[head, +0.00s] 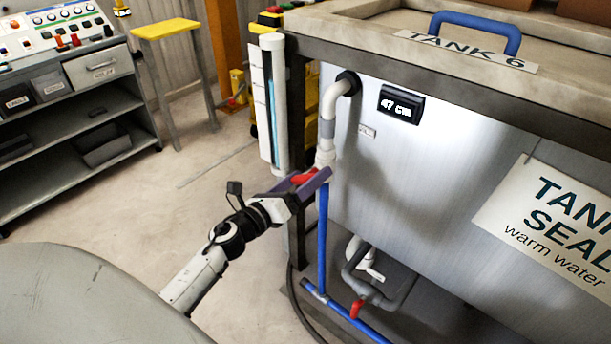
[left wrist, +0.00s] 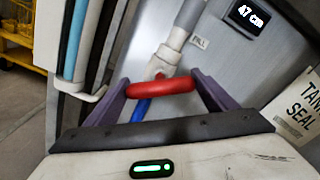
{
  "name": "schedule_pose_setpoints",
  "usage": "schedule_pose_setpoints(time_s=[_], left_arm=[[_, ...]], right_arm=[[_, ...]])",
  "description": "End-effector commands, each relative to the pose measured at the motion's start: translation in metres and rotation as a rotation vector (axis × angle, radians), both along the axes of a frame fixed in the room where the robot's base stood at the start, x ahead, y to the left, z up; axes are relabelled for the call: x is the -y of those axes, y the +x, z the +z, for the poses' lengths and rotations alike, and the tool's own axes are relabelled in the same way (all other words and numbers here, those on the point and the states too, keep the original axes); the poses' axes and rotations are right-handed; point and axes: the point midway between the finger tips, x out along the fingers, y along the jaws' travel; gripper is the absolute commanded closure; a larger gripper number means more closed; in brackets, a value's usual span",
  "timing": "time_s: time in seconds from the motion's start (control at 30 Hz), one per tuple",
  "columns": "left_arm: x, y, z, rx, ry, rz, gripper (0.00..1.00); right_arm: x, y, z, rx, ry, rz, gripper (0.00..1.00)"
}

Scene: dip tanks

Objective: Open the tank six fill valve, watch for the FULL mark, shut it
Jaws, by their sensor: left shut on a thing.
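Tank 6 (head: 430,165) is the grey metal tank at the right, with a "TANK 6" label on its rim. Its fill pipe (head: 328,120) comes out of the front wall and bends down beside a small "FILL" label. The red fill valve handle (left wrist: 160,88) is on this pipe, above a blue pipe (head: 322,235). My left gripper (head: 312,181) is shut on the red handle, one finger at each end in the left wrist view. The display (head: 401,104) reads 47 cm. A sight tube (head: 273,100) with a blue column stands at the tank's left corner. No FULL mark is readable. My right gripper is not in view.
A lower red-handled valve (head: 356,309) sits on pipework near the floor. A blue lid handle (head: 475,28) is on the tank top. A control bench (head: 70,80) and a yellow stool (head: 165,29) stand at the left. The floor between is clear.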

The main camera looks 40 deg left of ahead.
Motion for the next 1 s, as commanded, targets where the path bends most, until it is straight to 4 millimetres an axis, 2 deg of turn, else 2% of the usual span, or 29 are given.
schedule_pose_setpoints(time_s=[0.6, 1.0], left_arm=[[-0.001, 0.000, 0.000, -0.047, -0.584, 0.001, 0.44], [-0.002, 0.000, -0.001, -0.068, -0.868, 0.002, 0.44]], right_arm=[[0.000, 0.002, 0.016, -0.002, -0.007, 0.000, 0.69], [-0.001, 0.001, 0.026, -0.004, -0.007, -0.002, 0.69]])
